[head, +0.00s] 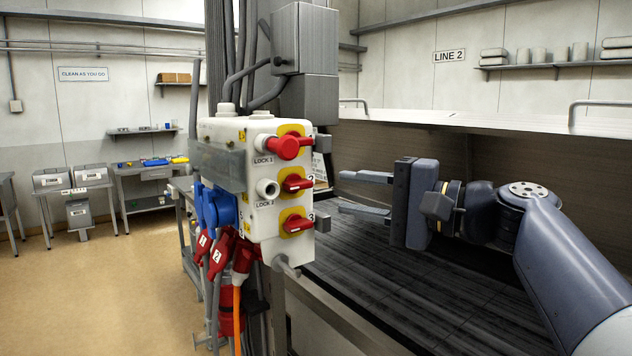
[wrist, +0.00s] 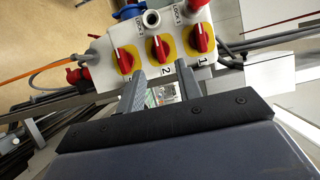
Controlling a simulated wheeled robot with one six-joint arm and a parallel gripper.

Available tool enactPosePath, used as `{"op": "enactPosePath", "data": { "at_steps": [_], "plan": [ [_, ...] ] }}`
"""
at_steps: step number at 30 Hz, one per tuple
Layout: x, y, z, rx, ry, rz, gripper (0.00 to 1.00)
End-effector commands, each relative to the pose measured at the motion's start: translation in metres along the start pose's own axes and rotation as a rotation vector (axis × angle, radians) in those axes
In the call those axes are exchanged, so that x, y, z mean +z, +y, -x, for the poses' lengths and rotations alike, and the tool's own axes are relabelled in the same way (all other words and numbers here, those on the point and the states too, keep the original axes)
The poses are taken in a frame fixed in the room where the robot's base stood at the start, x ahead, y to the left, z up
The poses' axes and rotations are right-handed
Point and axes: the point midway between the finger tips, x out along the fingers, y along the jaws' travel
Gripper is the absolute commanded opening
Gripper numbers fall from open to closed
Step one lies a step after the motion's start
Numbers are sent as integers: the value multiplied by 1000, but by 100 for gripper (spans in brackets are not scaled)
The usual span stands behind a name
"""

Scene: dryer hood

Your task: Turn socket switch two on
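Switch two (head: 297,185) is a red rotary handle on a yellow plate, marked 2, in the middle of three on the white socket box (head: 240,135). Its handle looks roughly level in the head view. In the wrist view, switch two (wrist: 160,48) sits between switch one (wrist: 201,38) and switch three (wrist: 123,60). My gripper (head: 345,192) is open and empty, to the right of the box, with its fingers pointing toward it. In the wrist view, my gripper's fingertips (wrist: 162,75) lie to either side of switch two's line; contact cannot be told.
A red cylinder (head: 284,148) projects at LOCK 1 and an open white ring (head: 267,188) at LOCK 2, left of the switches. Red plugs and cables hang below the box. A dark slatted bed (head: 400,290) lies under my arm.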

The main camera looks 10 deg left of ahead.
Motion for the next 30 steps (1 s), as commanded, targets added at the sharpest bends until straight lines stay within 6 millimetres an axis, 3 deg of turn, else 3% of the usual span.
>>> {"op": "enactPosePath", "data": {
  "at_steps": [9, 15, 26, 30],
  "plan": [
    [1, -2, -57, 2, -3, -3, 34],
    [0, 0, -79, 2, -1, -2, 34],
    [0, 1, -85, 2, 2, -1, 34],
    [0, 1, -84, 2, 2, -1, 24]
  ]
}}
